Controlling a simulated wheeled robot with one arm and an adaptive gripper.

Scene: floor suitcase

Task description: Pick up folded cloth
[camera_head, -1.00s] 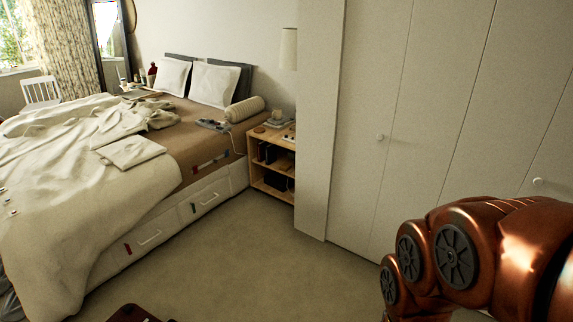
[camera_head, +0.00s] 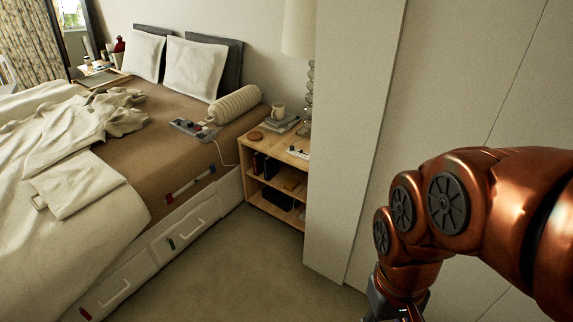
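A folded cloth (camera_head: 76,186), cream coloured, lies flat on the left part of the bed in the head view, on top of the rumpled cream bedding. My copper arm reaches in from the right edge and bends downward. Only the dark upper part of my gripper (camera_head: 396,308) shows at the bottom edge. Its fingertips are out of frame, so whether it is open or shut cannot be seen. It is well to the right of the cloth and apart from it.
The bed (camera_head: 215,190) has drawers below. On it are pillows (camera_head: 194,67), a striped bolster (camera_head: 234,104) and a grey device (camera_head: 190,128). A wooden nightstand (camera_head: 268,203) stands beside a wall column (camera_head: 350,140). The carpet (camera_head: 270,280) in front is clear.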

